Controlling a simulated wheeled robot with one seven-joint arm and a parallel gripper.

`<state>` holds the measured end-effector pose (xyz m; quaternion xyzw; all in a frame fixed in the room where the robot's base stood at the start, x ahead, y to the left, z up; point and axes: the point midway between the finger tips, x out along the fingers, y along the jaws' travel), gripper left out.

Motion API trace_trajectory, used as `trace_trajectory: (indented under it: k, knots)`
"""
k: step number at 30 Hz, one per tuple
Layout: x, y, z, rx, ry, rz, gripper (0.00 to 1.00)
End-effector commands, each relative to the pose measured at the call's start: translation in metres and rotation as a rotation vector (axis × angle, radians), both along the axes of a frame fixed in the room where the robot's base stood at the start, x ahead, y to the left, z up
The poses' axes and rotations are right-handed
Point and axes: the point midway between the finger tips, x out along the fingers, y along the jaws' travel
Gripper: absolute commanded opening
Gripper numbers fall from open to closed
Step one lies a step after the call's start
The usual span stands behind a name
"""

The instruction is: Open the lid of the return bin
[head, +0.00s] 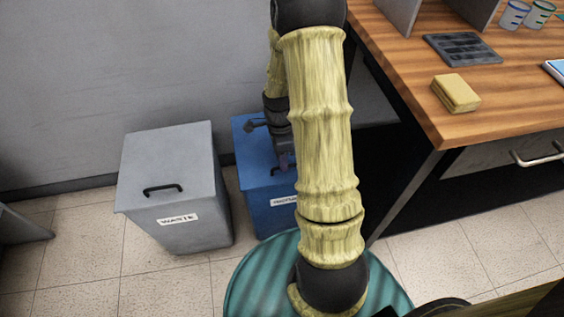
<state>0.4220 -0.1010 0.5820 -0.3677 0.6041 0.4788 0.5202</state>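The blue bin (262,214) stands on the floor beside the grey bin, with its lid (245,131) down. Its white label is mostly hidden behind my arm, so I cannot read it fully. A dark handle (264,175) shows on the lid, partly covered by my arm. My gripper (283,165) points down over the lid close to the handle. My arm hides part of the gripper, and I cannot tell whether it touches the handle or whether its fingers are open or shut.
A grey bin (190,236) labelled waste, with its lid shut and a black handle, stands left of the blue bin. A wooden desk (400,90) stands at the right, carrying a yellow block (456,93), a dark tray (462,49) and cups. Floor at the front left is clear.

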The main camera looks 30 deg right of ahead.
Motion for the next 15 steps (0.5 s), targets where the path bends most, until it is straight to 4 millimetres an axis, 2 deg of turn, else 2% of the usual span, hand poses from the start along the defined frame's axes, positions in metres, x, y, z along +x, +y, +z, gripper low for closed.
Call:
trace_trajectory:
  k: [3,11,15]
  knots:
    - [-0.0015,0.0005,-0.0079,0.000,-0.001,0.000,0.33]
    - [-0.0016,0.0006,-0.0079,0.000,-0.001,0.000,0.33]
    - [-0.0016,0.0006,-0.0078,0.000,-0.001,0.000,0.07]
